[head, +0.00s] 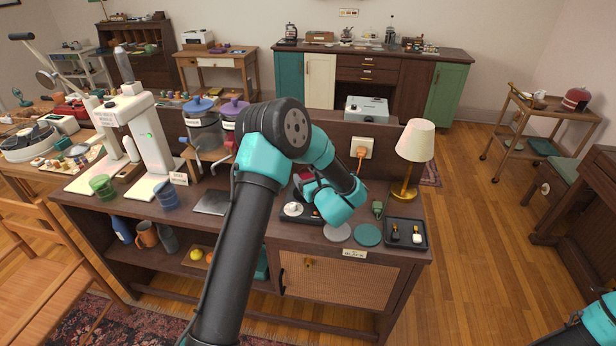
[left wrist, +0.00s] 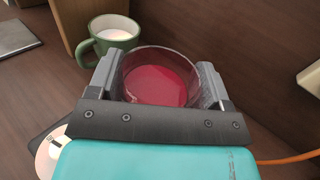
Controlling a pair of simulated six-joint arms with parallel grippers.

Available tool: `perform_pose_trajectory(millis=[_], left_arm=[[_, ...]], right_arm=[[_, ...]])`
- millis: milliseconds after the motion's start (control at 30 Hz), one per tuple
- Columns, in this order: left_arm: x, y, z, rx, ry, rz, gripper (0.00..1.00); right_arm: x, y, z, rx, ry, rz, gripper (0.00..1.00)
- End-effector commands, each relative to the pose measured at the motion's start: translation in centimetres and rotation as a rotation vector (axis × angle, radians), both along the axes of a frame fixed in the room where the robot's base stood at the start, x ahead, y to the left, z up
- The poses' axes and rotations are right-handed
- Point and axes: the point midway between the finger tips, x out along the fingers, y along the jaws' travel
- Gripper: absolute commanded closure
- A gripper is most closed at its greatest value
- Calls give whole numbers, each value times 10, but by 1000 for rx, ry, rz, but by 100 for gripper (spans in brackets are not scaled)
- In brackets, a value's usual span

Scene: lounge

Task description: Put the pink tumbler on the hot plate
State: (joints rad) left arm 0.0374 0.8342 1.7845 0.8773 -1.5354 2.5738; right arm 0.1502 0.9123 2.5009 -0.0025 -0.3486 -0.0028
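The pink tumbler (left wrist: 160,78) is a clear-walled cup with deep pink inside. In the left wrist view it stands between the two grey fingers of my left gripper (left wrist: 160,85), which meet its sides. In the head view my left gripper (head: 308,184) is over the cabinet top, largely hidden by its own wrist. A black unit with a pale round plate (head: 293,209), which looks like the hot plate, lies just in front of it; the plate also shows in the left wrist view (left wrist: 50,155). Whether the tumbler touches the cabinet top is hidden. My right gripper is out of view.
A green mug (left wrist: 115,35) with white contents stands close beside the tumbler. An orange cord runs from the wall socket (head: 361,147). A grey disc (head: 338,232), a teal disc (head: 367,235), a black tray (head: 420,240) and a lamp (head: 414,145) are to the right.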

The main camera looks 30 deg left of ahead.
Motion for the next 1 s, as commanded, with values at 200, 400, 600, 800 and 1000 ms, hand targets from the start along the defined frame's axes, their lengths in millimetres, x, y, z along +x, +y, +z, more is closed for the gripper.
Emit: perform_pose_trajectory(millis=[200,400,600,800,1000], left_arm=[[0,0,0,0,0,0,7],[0,0,0,0,0,0,3],[0,-1,4,0,0,-1,3],[-12,-20,3,-1,2,-3,3],[-32,-52,3,0,1,-5,3]], right_arm=[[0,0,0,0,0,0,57],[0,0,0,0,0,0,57],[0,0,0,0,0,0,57],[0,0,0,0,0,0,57],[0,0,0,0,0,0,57]])
